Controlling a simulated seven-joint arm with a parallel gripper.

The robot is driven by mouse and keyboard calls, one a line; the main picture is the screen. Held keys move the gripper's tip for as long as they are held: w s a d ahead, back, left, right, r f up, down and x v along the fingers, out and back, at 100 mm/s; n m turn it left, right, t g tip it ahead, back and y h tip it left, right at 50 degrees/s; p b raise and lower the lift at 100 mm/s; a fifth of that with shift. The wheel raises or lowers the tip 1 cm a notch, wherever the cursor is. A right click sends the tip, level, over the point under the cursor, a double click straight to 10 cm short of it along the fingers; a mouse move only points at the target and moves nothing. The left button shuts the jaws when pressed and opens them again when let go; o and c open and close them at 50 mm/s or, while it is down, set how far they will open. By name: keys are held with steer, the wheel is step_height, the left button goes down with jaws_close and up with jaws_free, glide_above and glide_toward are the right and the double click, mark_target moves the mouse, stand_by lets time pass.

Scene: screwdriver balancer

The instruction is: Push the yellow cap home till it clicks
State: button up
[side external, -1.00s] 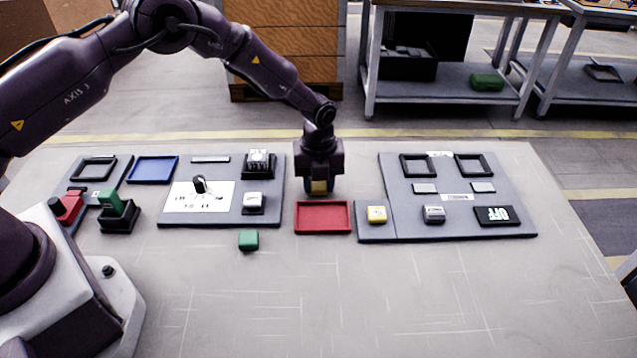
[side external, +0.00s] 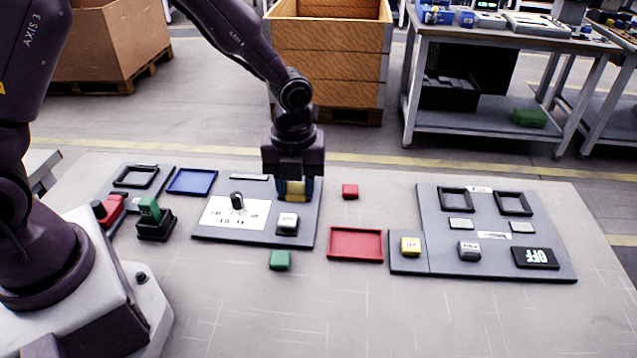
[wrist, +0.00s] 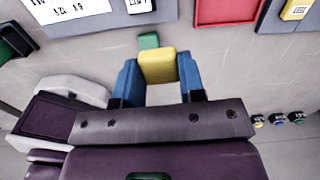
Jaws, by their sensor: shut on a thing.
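In the wrist view the yellow cap (wrist: 157,66) sits between the blue fingers of my gripper (wrist: 158,80). The black switch housing at that corner is hidden behind my gripper and the cap. I cannot tell whether the cap touches it.
A white-capped switch (side external: 288,224) and a black knob (side external: 237,201) stand on the same panel. A red block (side external: 350,191), a red tray (side external: 355,245) and a green block (side external: 280,260) lie nearby. The right panel (side external: 500,259) carries a yellow button (side external: 411,246).

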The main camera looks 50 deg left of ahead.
steer(key=shift+s+a+f+n, duration=0.15)
steer(key=shift+a, duration=0.35)
steer(key=shift+s+a+f+n, duration=0.15)
steer(key=shift+a, duration=0.35)
steer(key=shift+m, duration=0.4)
steer(key=w+a, duration=0.3)
steer(key=w+a+f, duration=0.1)
steer(key=w+a, duration=0.2)
steer(key=w+a+f, duration=0.1)
steer(key=w+a, duration=0.1)
steer(key=a, duration=0.1)
steer(key=shift+w+a, duration=0.4)
steer(key=shift+f, duration=1.85)
steer(key=shift+s+f, duration=0.1)
steer(key=shift+f, duration=0.75)
steer(key=o, duration=1.1)
steer(key=shift+r, duration=0.1)
